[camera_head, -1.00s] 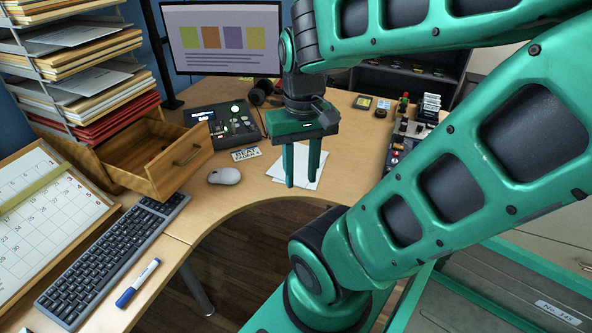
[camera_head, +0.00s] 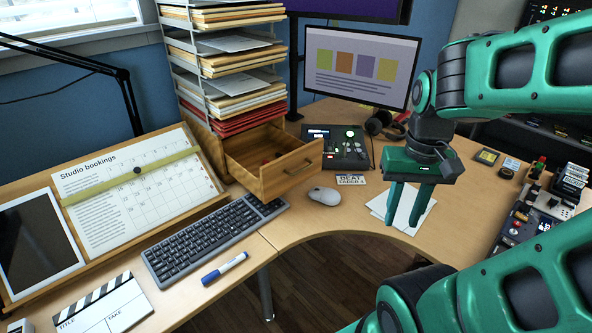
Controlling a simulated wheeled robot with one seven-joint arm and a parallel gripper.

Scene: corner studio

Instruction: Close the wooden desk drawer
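The wooden desk drawer (camera_head: 290,172) stands pulled out of a wooden unit under the paper trays, with its front and handle facing the lower right. Something small and red lies inside it; the rest of its inside is partly hidden by the front. My gripper (camera_head: 408,222) is to the right of the drawer and apart from it, over the white papers. Its two green fingers point down with a gap between them, open and empty.
A mouse (camera_head: 324,196) and a keyboard (camera_head: 208,240) lie in front of the drawer. A control box (camera_head: 336,148) stands just behind its right side, and a label card (camera_head: 351,180) lies nearby. The desk edge curves in below the mouse.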

